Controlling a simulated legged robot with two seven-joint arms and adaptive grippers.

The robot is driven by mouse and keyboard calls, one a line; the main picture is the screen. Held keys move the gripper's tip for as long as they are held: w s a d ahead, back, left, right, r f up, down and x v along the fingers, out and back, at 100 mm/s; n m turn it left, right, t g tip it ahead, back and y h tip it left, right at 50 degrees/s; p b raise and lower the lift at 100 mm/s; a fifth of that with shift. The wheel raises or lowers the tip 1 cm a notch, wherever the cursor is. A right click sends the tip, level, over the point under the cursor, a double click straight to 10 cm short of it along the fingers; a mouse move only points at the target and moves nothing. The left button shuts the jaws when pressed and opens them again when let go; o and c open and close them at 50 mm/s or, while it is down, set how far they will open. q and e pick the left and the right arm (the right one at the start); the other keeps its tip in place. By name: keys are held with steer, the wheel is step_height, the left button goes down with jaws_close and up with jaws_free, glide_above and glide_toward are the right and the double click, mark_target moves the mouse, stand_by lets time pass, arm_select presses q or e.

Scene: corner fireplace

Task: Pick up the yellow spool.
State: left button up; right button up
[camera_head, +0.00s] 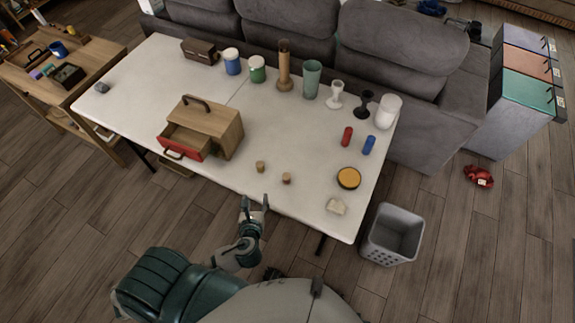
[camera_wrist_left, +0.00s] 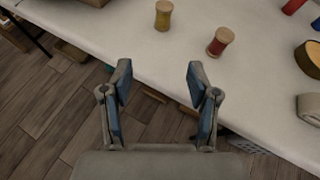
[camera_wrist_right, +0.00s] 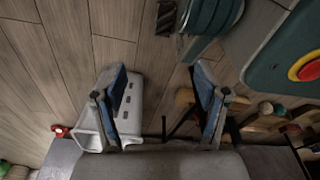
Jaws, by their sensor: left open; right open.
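The yellow spool (camera_wrist_left: 163,15) has tan wooden ends and stands upright near the table's front edge, at the top of the left wrist view. It looks small and brownish in the head view (camera_head: 261,167). A red spool (camera_wrist_left: 220,41) stands to its right, also seen in the head view (camera_head: 287,178). My left gripper (camera_head: 255,203) is open and empty at the table's front edge, short of both spools. Its spread fingers (camera_wrist_left: 157,80) show in the left wrist view. My right gripper (camera_wrist_right: 160,85) is open and empty, pointing over the floor.
On the white table (camera_head: 140,88) are a wooden box with an open red drawer (camera_head: 186,142), a yellow-topped round tin (camera_head: 348,178) and a pale block (camera_head: 336,206). Jars and goblets line the back. A grey basket (camera_head: 393,235) stands on the floor at the right.

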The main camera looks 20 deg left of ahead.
arm_select(q)
steer(key=r, duration=0.2)
steer(key=b, duration=0.2)
glide_toward(260, 169)
steer(key=shift+m, duration=0.4)
steer(key=x, duration=0.5)
steer(key=shift+r, duration=0.1)
steer(key=shift+w, duration=0.55)
steer(key=x, duration=0.1)
steer(key=b+x, duration=0.1)
steer(key=x, duration=0.3)
steer(key=shift+s+a+f, duration=0.2)
steer(key=shift+f, duration=0.05)
steer(key=shift+w+a+f, duration=0.1)
steer(key=shift+w+a, duration=0.1)
steer(key=shift+d, duration=0.15)
steer(key=c, duration=0.3)
steer(key=shift+d, duration=0.1)
steer(key=c, duration=0.6)
arm_select(e)
steer(key=w+r, duration=0.5)
steer(key=r, duration=0.1)
steer(key=shift+w+a+r, duration=0.2)
steer(key=shift+w+a, duration=0.15)
